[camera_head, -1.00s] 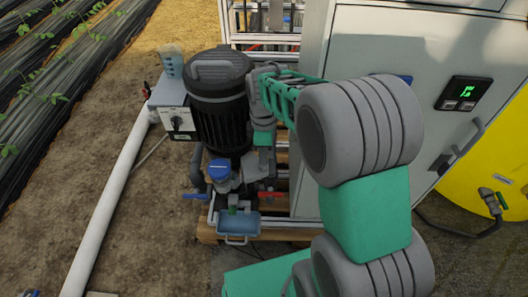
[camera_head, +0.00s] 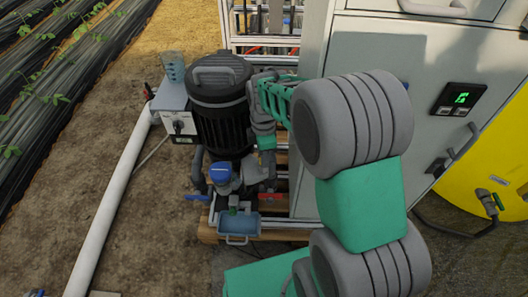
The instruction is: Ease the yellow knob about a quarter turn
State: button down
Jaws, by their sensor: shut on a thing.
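My gripper (camera_head: 268,164) points down beside the black pump motor (camera_head: 221,118), over the pipework on its right. It shows small and partly hidden by my own wrist. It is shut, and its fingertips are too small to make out. The yellow knob itself does not show; the spot between the jaws is hidden from this view. The knob's angle cannot be told.
A blue-capped filter (camera_head: 221,173) and a blue tray (camera_head: 238,225) stand just left of and below the gripper. A blue lever (camera_head: 196,198) and a red lever (camera_head: 272,196) flank them. The grey cabinet (camera_head: 310,170) is close on the right. A white pipe (camera_head: 110,205) runs at left.

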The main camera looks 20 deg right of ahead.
jog(key=n+p, duration=0.1)
jog(key=n, duration=0.1)
jog(key=n+p, duration=0.1)
jog(key=shift+r+n, duration=0.2)
jog(key=shift+n, duration=0.2)
jog(key=n+p, duration=0.2)
jog(key=n, duration=0.1)
jog(key=shift+n, duration=0.3)
jog(key=n+p, duration=0.2)
jog(key=n, duration=0.2)
jog(key=shift+f, duration=0.1)
jog(key=shift+f+n+p, duration=0.1)
jog(key=shift+n+p, duration=0.55)
jog(key=shift+n, duration=1.05)
jog(key=c, duration=1.1)
grip_release()
jog(key=shift+c, duration=0.2)
